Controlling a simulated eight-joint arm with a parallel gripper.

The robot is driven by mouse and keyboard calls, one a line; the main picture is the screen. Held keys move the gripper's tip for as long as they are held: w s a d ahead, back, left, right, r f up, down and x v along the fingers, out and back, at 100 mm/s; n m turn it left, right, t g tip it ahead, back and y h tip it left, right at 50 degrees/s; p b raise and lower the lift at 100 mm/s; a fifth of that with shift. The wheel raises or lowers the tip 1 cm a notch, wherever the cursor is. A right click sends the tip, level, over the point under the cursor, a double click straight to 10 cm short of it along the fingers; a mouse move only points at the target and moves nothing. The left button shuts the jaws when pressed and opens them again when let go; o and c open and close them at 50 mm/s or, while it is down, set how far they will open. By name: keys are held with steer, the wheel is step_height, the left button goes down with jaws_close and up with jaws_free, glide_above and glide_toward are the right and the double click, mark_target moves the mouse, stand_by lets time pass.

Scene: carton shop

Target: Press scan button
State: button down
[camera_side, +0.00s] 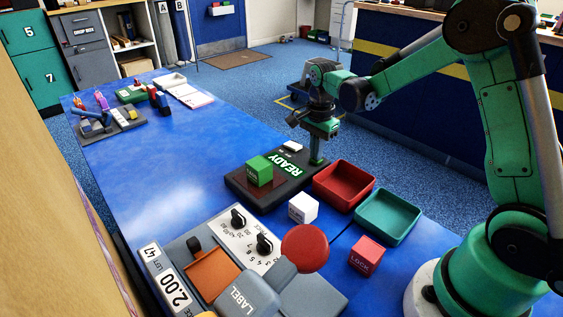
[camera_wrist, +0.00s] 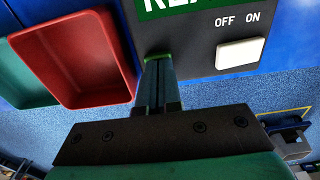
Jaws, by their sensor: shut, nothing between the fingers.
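The dark scanner (camera_side: 238,184) lies on the blue table with a lit green READY display (camera_side: 281,165) and a green cube (camera_side: 259,171) on its pad. A white rocker (camera_side: 292,146) sits at its far end; in the wrist view the rocker (camera_wrist: 241,53) has OFF and ON printed above it. No button labelled scan is readable. My gripper (camera_side: 317,163) is shut and empty, pointing down at the scanner's right edge, beside the display. In the wrist view its fingertips (camera_wrist: 158,58) are at the scanner's edge, left of the rocker; contact cannot be told.
A red tray (camera_side: 344,168) and a teal tray (camera_side: 417,222) stand right of the scanner. A white cube (camera_side: 303,207), a red LOCK cube (camera_side: 366,255) and a label machine with a large round red button (camera_side: 305,248) are in front. The table's left middle is clear.

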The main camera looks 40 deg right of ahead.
steer(key=shift+f, duration=0.95)
step_height(320, 180, up, 15)
steer(key=shift+f, duration=0.2)
steer(key=s+a+f+n+t, duration=0.3)
steer(key=s+a+n+t, duration=0.4)
steer(key=n, duration=1.1)
steer(key=s+a, duration=0.2)
steer(key=s, duration=0.1)
steer(key=shift+a, duration=0.4)
